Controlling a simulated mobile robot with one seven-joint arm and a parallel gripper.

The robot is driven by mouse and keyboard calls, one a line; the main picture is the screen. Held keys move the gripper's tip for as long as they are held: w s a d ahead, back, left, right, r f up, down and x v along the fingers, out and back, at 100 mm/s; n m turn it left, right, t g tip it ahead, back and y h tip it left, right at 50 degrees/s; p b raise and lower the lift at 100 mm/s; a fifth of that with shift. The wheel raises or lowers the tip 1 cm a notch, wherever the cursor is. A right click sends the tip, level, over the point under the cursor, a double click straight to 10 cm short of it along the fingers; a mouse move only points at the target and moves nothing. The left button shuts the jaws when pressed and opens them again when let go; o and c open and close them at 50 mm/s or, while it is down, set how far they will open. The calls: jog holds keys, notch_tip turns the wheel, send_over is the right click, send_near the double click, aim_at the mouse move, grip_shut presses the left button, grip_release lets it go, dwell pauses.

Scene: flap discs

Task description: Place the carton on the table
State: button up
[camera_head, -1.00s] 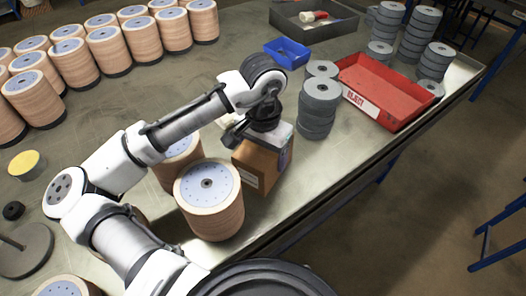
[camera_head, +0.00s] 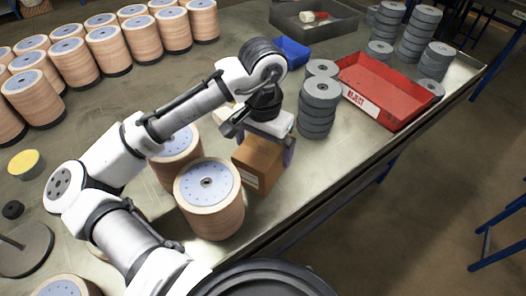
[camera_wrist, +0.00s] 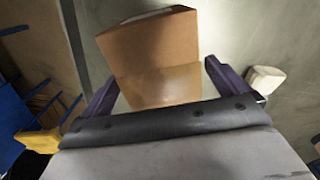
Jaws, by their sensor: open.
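The brown carton (camera_head: 258,163) stands upright on the metal table (camera_head: 345,165), just behind the front pair of tan disc stacks. My gripper (camera_head: 262,140) is open, directly above the carton, with its purple-dark fingers near the carton's upper part. In the wrist view the carton (camera_wrist: 150,45) lies ahead of and between the two spread fingers of my gripper (camera_wrist: 160,76), with a gap visible beside each finger. The carton's far side is hidden.
A tan disc stack (camera_head: 208,200) stands close to the carton's left. Grey disc stacks (camera_head: 318,108) and a red reject tray (camera_head: 385,95) stand behind right. A blue bin (camera_head: 291,53) is farther back. A small pale object (camera_wrist: 265,78) lies beside my gripper in the wrist view.

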notch_tip(320, 180, up, 10)
jog(key=shift+f+b, duration=0.15)
jog(key=shift+b, duration=0.15)
jog(key=shift+d, duration=0.1)
